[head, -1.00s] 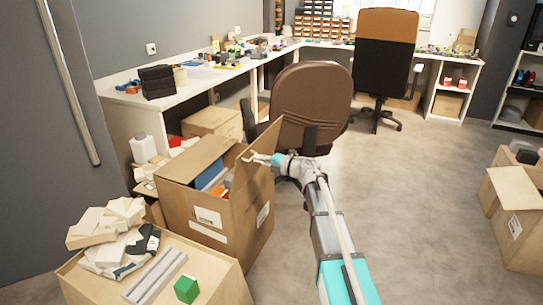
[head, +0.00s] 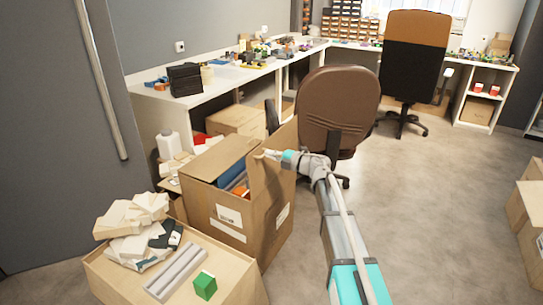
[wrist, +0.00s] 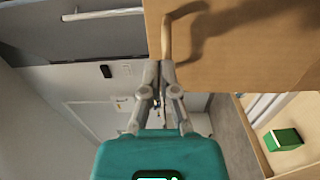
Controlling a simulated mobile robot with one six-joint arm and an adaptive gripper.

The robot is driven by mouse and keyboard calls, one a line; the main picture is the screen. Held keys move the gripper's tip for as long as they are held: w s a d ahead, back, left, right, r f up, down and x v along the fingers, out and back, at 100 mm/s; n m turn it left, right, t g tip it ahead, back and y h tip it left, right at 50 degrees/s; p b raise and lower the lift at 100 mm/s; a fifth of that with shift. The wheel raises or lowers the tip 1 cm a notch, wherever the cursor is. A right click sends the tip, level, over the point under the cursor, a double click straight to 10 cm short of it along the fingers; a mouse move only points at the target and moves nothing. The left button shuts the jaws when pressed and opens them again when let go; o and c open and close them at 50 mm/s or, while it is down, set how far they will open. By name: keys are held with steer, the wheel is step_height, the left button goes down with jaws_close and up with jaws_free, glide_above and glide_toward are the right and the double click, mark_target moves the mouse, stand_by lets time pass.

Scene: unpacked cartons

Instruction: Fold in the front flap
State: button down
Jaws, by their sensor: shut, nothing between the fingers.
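The open brown carton (head: 228,212) stands left of centre in the head view, with blue and orange things inside. Its front flap (head: 268,185) stands up from the side nearest my arm. The flap also fills the upper right of the wrist view (wrist: 250,55). My gripper (head: 264,155) is shut and empty, with its tips at the upper part of the flap. In the wrist view my gripper (wrist: 158,68) is at the flap's left edge. Whether the tips touch the flap I cannot tell.
A wooden box (head: 228,265) with white scraps and a green cube (head: 205,286) is in front of the carton. A brown chair (head: 338,108) stands close behind my gripper. Another carton (head: 530,215) is at the right edge. Floor between is clear.

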steer(key=shift+s+d, duration=0.1)
steer(key=shift+d, duration=0.05)
steer(key=s+d+r+p, duration=0.2)
steer(key=s+d, duration=0.1)
steer(key=d, duration=0.2)
steer(key=s+d+r+p, duration=0.1)
steer(key=s+d, duration=0.2)
steer(key=d, duration=0.3)
steer(key=shift+d+r+p, duration=0.3)
steer(key=shift+r+p, duration=0.05)
steer(key=shift+p, duration=0.05)
steer(key=c, duration=1.3)
jaws_free()
steer(key=o, duration=0.5)
steer(key=shift+f+b, duration=0.25)
steer(key=shift+b, duration=0.1)
steer(key=shift+o, duration=0.3)
steer(key=shift+w+a+f+b, duration=0.1)
steer(key=shift+f+b, duration=0.2)
steer(key=shift+b, duration=0.1)
steer(key=shift+t+y, duration=0.3)
steer(key=shift+y, duration=0.3)
steer(key=f+b, duration=0.1)
steer(key=b, duration=0.1)
steer(key=a+f+b, duration=0.1)
steer(key=f+b, duration=0.1)
steer(key=w+f+b, duration=0.1)
steer(key=f+b, duration=0.1)
steer(key=b, duration=0.1)
steer(key=shift+a, duration=0.35)
